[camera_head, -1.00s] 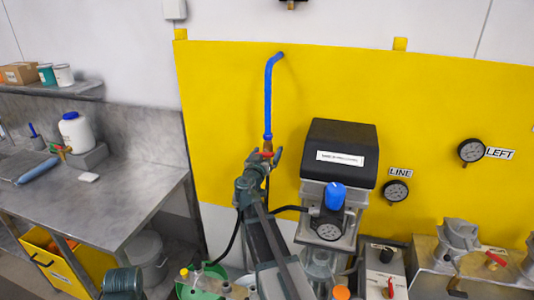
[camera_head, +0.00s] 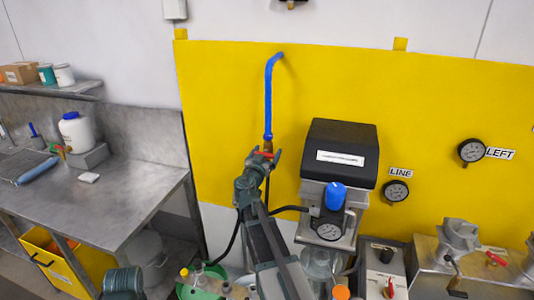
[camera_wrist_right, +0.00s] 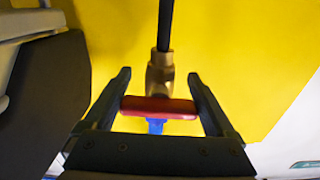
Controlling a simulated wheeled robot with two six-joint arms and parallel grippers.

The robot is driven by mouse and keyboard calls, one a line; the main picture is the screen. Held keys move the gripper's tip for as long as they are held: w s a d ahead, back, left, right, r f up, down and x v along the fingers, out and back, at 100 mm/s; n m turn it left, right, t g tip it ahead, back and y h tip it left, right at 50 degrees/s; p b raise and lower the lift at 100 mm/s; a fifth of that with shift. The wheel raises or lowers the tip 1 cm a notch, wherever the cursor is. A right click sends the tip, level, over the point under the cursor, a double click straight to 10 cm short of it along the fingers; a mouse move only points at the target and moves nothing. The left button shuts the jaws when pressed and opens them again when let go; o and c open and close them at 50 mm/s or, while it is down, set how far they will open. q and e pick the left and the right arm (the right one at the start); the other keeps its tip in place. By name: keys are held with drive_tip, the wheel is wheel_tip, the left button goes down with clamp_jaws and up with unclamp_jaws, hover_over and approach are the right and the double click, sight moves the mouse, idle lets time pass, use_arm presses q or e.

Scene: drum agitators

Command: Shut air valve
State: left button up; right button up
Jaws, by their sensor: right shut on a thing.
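The air valve is a small brass body (camera_wrist_right: 160,75) with a red handle (camera_wrist_right: 158,107). It sits at the lower end of a blue pipe (camera_head: 268,95) in front of the yellow wall panel. A dark hose runs from the brass body. In the right wrist view, the red handle lies crosswise between the two fingers of my right gripper (camera_wrist_right: 160,104), which are shut on its ends. In the head view, my right gripper (camera_head: 266,157) is at the valve and partly hides it. My left gripper is not in view.
A black-topped unit (camera_head: 340,150) with a blue knob (camera_head: 335,195) and a gauge stands close to the right of my right arm. The LINE gauge (camera_head: 396,191) and LEFT gauge (camera_head: 471,151) are farther right. A steel bench (camera_head: 120,205) stands at the left.

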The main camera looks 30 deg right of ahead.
drive_tip(key=o, duration=1.1)
drive_tip(key=shift+c, duration=0.2)
drive_tip(key=v, duration=1.3)
drive_tip(key=shift+s+a, duration=0.25)
drive_tip(key=shift+a, duration=0.1)
drive_tip(key=shift+f, duration=0.15)
